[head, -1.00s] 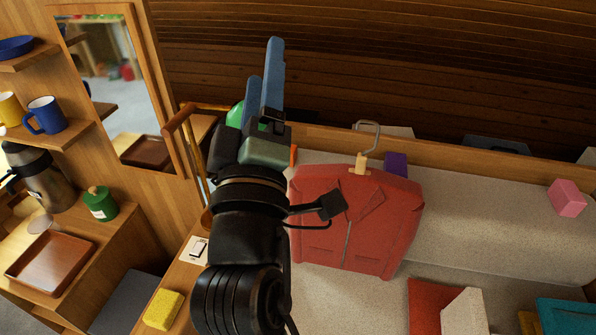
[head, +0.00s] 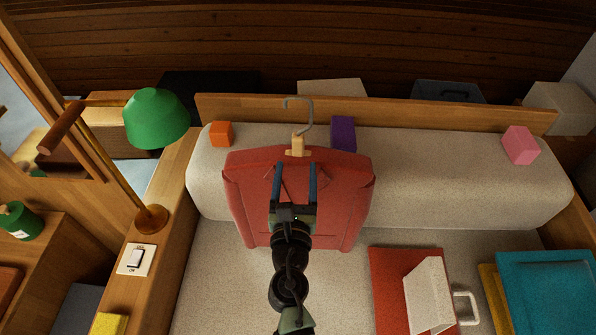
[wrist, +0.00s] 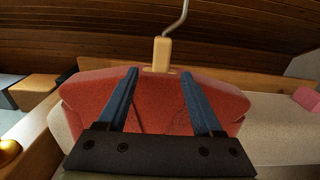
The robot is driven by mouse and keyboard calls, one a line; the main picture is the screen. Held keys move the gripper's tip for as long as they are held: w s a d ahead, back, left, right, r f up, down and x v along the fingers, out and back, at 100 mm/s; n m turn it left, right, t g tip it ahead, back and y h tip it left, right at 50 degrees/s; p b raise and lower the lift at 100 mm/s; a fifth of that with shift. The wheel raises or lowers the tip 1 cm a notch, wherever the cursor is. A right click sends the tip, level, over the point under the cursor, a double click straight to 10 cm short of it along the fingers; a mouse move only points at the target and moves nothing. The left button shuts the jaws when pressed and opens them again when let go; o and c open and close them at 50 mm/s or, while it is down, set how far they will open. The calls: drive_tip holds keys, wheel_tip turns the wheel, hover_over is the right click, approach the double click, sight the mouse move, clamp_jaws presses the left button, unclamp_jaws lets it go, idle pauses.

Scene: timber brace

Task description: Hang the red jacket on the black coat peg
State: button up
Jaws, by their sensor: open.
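The red jacket (head: 348,200) leans upright against the light sofa back in the middle of the head view. It hangs on a hanger with a wooden neck (head: 297,145) and a grey metal hook (head: 305,108) standing above the collar. My gripper (head: 296,168) is open, its two blue fingers pointing at the hanger neck from the front. In the wrist view the jacket (wrist: 155,100) fills the middle, and the neck (wrist: 161,55) stands between and beyond the fingertips. The fingers appear empty. I cannot make out a black coat peg in these frames.
A green lamp (head: 157,117) stands at the left beside a white switch (head: 136,259). Orange (head: 221,133), purple (head: 343,133) and pink (head: 520,145) blocks sit along the sofa back. A red book-like item (head: 390,290) and a teal item (head: 545,285) lie at the lower right.

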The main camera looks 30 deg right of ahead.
sight(298, 153)
drive_tip(key=shift+b+x, duration=0.35)
drive_tip(key=shift+x, duration=3.05)
drive_tip(key=shift+f, duration=0.1)
clamp_jaws()
